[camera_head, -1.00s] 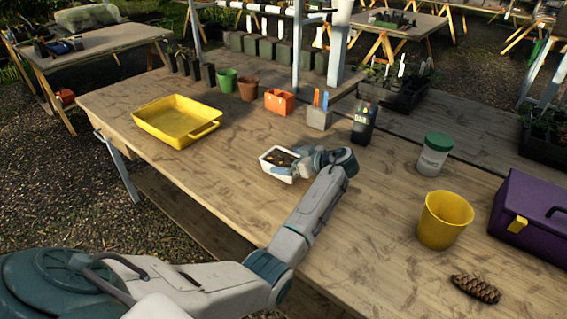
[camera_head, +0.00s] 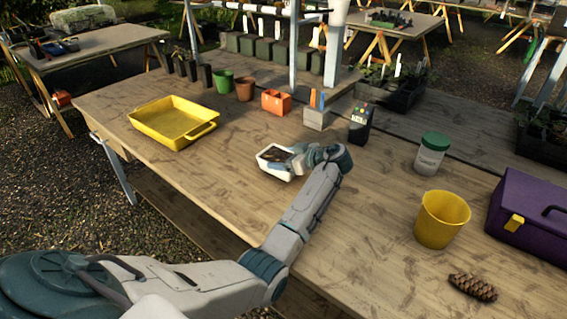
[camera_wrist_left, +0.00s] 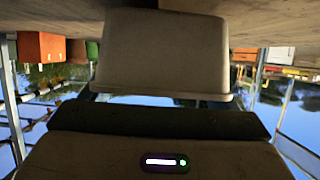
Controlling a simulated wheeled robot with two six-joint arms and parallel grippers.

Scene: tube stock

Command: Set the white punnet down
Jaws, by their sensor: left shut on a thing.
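The white punnet (camera_head: 273,172) with dark contents is at the middle of the wooden bench in the head view. My left gripper (camera_head: 292,163) is shut on its right side. In the left wrist view, which looks upside down, the pale punnet (camera_wrist_left: 165,52) fills the upper middle, with its base close to the bench top. I cannot tell whether its base touches the wood. My right gripper is not in view.
A yellow tray (camera_head: 211,128) lies to the left. An orange holder (camera_head: 276,102), a grey block (camera_head: 316,120) and a dark device (camera_head: 360,124) stand behind the punnet. A yellow pot (camera_head: 440,222), a green-lidded jar (camera_head: 429,160) and a purple box (camera_head: 525,222) are right. Bench around the punnet is clear.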

